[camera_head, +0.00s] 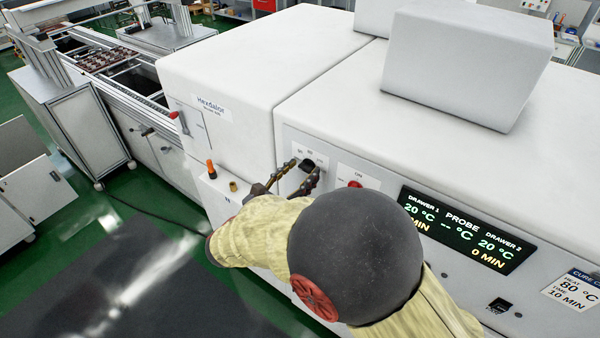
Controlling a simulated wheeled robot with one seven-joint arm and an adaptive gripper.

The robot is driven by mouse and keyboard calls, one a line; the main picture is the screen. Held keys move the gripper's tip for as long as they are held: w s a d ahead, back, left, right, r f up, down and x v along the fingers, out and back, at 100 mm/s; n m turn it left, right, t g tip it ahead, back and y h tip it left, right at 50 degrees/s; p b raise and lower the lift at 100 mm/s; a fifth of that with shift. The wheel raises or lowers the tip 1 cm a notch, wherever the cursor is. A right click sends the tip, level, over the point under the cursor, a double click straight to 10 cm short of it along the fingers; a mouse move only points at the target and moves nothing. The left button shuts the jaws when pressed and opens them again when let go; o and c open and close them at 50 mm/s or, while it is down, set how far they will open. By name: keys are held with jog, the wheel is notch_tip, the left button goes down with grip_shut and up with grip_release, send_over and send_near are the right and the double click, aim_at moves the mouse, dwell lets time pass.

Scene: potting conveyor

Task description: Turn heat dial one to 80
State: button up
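A small black dial (308,163) sits on the white front panel of the machine, with small printed marks around it that are too small to read surely. My gripper (305,167) is at this dial, its two dark fingers spread apart with one to each side of it. I cannot tell whether the fingertips touch the dial. The dial's pointer and lower part are hidden. The display (468,229) reads 20 °C and 0 MIN for drawer 1 and drawer 2, and dashes for the probe. A label (574,290) at the right reads heat 80 °C, time 10 MIN.
A red button (355,184) marked ON is just right of my gripper. An orange-topped knob (211,168) and a brass-coloured fitting (233,186) are on the left. A white box (468,60) stands on the machine. A conveyor (115,65) runs at the back left.

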jog(key=c, duration=1)
jog(key=shift+b, duration=0.3)
jog(key=m+b, duration=0.1)
jog(key=m, duration=0.1)
jog(key=m+b, duration=0.1)
jog(key=b, duration=0.1)
jog(key=shift+f+m, duration=0.2)
jog(key=shift+m, duration=0.2)
jog(key=m+b, duration=0.4)
jog(key=b, duration=0.1)
jog(key=shift+f+m, duration=0.1)
jog(key=shift+m, duration=0.2)
jog(key=m+b, duration=0.9)
jog(key=b, duration=0.4)
jog(key=shift+s+d, duration=0.1)
jog(key=shift+m, duration=0.3)
